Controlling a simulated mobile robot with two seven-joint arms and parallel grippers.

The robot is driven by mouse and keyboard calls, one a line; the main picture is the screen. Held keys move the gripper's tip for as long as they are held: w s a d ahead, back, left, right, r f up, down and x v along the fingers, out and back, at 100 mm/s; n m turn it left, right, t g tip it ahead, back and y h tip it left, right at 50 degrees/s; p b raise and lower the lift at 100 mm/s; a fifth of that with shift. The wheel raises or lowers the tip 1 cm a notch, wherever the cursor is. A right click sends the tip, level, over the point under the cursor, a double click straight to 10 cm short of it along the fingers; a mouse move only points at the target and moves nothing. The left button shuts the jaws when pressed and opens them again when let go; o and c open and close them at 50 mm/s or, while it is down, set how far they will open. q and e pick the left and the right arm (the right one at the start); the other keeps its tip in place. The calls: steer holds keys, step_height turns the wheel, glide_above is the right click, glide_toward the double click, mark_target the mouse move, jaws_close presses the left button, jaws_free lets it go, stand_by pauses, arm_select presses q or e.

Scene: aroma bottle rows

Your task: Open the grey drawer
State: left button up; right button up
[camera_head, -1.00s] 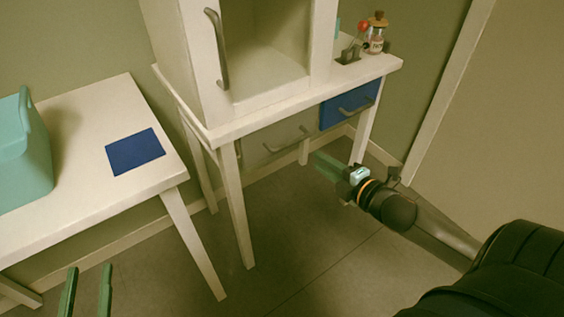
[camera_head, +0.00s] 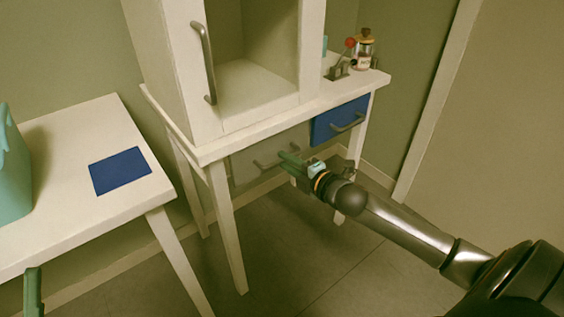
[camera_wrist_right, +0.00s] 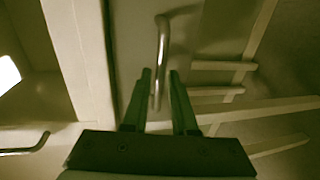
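The grey drawer (camera_head: 250,160) is under the white cabinet table's top, left of the blue drawer. It looks shut, with its front partly hidden by my right gripper. Its grey bar handle (camera_head: 268,164) also shows in the right wrist view (camera_wrist_right: 162,50). My right gripper (camera_head: 287,159) is open just in front of the drawer. In the right wrist view, the lower end of the handle lies between its two green fingers (camera_wrist_right: 160,88); no grip shows. One finger of my left gripper (camera_head: 33,290) shows at the lower left, with the other out of frame.
The blue drawer (camera_head: 340,119) is at the right. A brown-capped bottle (camera_head: 364,50) and a small rack stand on the table top (camera_head: 240,135). A side table (camera_head: 60,205) with a blue mat (camera_head: 120,171) and teal basket (camera_head: 12,170) stands left.

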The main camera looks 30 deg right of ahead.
arm_select(q)
steer(key=shift+s+d+r+m+h, duration=0.15)
steer(key=shift+s+r+m+h, duration=0.75)
steer(key=shift+h, duration=0.3)
arm_select(e)
steer(key=shift+x, duration=1.15)
jaws_close()
arm_select(q)
steer(key=shift+f, duration=0.1)
